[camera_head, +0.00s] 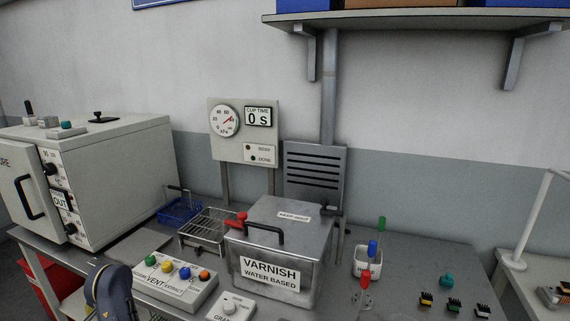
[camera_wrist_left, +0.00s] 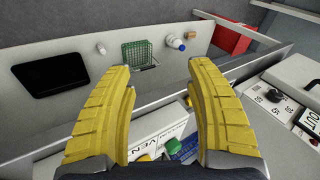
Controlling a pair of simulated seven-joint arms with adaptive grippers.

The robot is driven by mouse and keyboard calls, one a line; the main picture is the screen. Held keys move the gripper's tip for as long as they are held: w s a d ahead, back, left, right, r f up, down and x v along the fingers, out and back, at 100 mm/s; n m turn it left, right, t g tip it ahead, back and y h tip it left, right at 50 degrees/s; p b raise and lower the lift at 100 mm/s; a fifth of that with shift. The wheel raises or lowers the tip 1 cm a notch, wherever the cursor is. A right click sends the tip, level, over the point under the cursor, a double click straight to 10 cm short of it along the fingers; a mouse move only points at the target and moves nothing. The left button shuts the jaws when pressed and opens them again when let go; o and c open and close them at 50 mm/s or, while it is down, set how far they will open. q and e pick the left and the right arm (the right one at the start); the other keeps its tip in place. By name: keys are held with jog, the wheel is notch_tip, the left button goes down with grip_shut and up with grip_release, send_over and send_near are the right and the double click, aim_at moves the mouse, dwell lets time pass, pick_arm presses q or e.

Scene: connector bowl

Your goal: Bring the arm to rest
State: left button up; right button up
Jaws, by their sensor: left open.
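My left arm shows at the bottom left of the head view, its dark wrist low in front of the bench; its fingertips are not visible there. In the left wrist view my left gripper (camera_wrist_left: 160,82) is open, its two yellow fingers wide apart with nothing between them but the bench and floor area beyond. Below the fingers the vent control box (camera_wrist_left: 170,138) is partly hidden; it also shows in the head view (camera_head: 178,287). My right gripper is in neither view.
A metal varnish tank (camera_head: 272,285) with a closed lid stands mid-bench. An oven (camera_head: 108,170) is on the left. A wire rack (camera_head: 208,230), a blue basket (camera_head: 180,210) and a white cup (camera_head: 367,262) stand nearby. Small connectors (camera_head: 454,305) lie at right. A red bin (camera_wrist_left: 232,38) is below.

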pick_arm(q)
jog(key=s+d+f+m+t+h, duration=0.1)
jog(key=s+d+f+m+t, duration=0.2)
jog(key=s+d, duration=0.95)
jog(key=s+d+f+m+t, duration=0.1)
jog(key=s+d+f+m, duration=0.3)
jog(key=s+d, duration=0.85)
jog(key=s+d+f+n+g+h, duration=0.1)
jog(key=s+d+f+h, duration=0.1)
jog(key=f, duration=1.4)
jog(key=s+d+f+n+g+h, duration=0.1)
jog(key=s+d+f, duration=0.1)
jog(key=f, duration=1.4)
jog(key=s+f+n+g+h, duration=0.2)
jog(key=s+f+g, duration=0.1)
jog(key=s+f, duration=1.8)
jog(key=shift+s+n, duration=0.3)
jog(key=shift+s, duration=0.15)
